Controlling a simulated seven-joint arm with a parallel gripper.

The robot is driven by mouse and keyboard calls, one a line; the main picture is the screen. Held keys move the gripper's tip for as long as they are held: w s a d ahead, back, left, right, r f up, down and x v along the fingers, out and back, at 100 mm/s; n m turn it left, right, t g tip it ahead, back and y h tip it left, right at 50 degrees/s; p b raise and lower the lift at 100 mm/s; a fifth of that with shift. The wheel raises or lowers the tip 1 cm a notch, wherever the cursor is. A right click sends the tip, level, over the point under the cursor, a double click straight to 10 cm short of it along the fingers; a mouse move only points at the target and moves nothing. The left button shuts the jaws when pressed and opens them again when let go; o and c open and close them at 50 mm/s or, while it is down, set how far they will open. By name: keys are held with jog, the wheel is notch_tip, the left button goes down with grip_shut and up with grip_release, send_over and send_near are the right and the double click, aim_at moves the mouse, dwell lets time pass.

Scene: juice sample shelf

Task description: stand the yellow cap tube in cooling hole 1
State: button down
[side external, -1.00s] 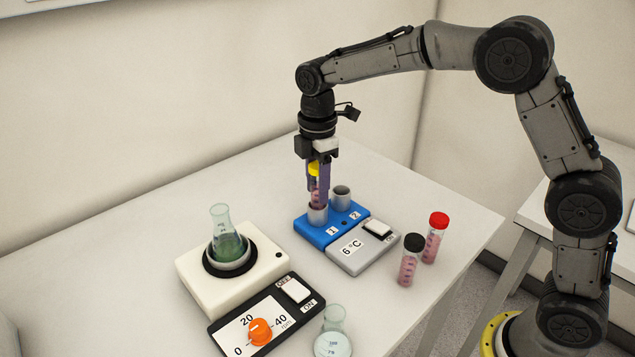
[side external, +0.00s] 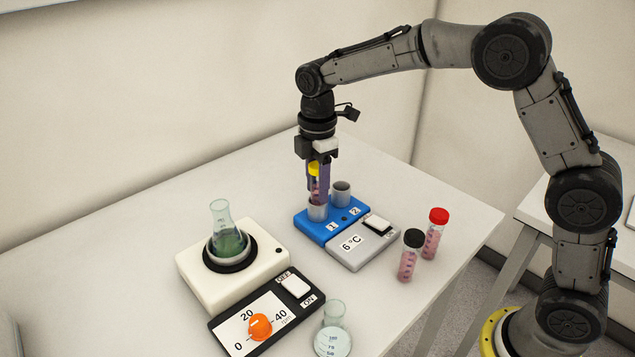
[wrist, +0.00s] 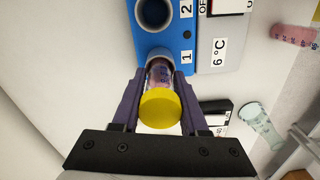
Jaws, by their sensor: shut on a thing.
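The yellow cap tube (side external: 314,182) holds pink liquid and stands upright at cooling hole 1 (side external: 317,212), its lower end inside the metal sleeve. How deep it sits is hidden. My gripper (side external: 319,184) is shut on the tube just below its cap. In the wrist view the yellow cap (wrist: 160,108) lies between the two purple fingers of my gripper (wrist: 158,100), and the tube points into the hole labelled 1. The blue cooling block (side external: 307,226) has a second hole (side external: 341,194), labelled 2, which is empty.
A black cap tube (side external: 409,256) and a red cap tube (side external: 435,234) stand right of the grey 6 °C panel (side external: 340,252). A stirrer (side external: 195,270) with a green flask (side external: 227,238) and a small clear flask (side external: 333,335) stand in front. The table behind the cooler is clear.

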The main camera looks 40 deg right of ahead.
jog(key=shift+f, duration=0.75)
